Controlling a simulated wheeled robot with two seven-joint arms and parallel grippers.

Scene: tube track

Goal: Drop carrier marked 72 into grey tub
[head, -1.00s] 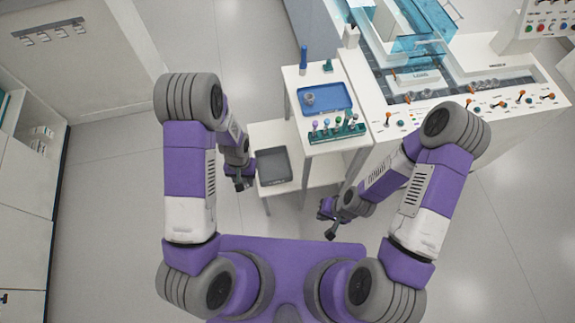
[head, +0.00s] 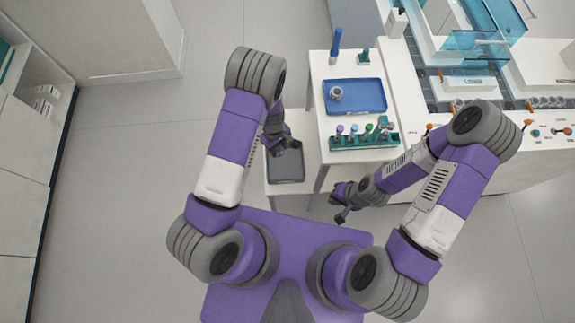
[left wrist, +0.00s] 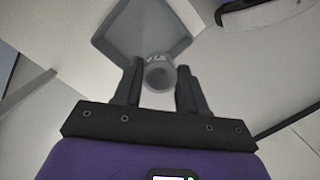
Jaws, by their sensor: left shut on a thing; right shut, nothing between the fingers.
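My left gripper (head: 284,144) is over the grey tub (head: 287,172), which stands on a low white shelf. In the left wrist view it is shut on a grey round carrier (left wrist: 158,75), seen end-on between the fingertips. Small marks show on the carrier, too blurred to read. The grey tub (left wrist: 142,38) lies beyond the carrier in that view, with the carrier overlapping its near edge. I cannot tell how high the carrier is above it. My right gripper (head: 342,214) is shut and empty, to the right of the tub, off the table.
A white table (head: 315,127) stands right of the tub, with a blue tray (head: 372,108) holding a small grey ring-shaped piece (head: 336,94). A green rack (head: 345,144) holds several capped tubes. A blue upright tube (head: 335,45) stands behind. A white machine (head: 450,110) is further right.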

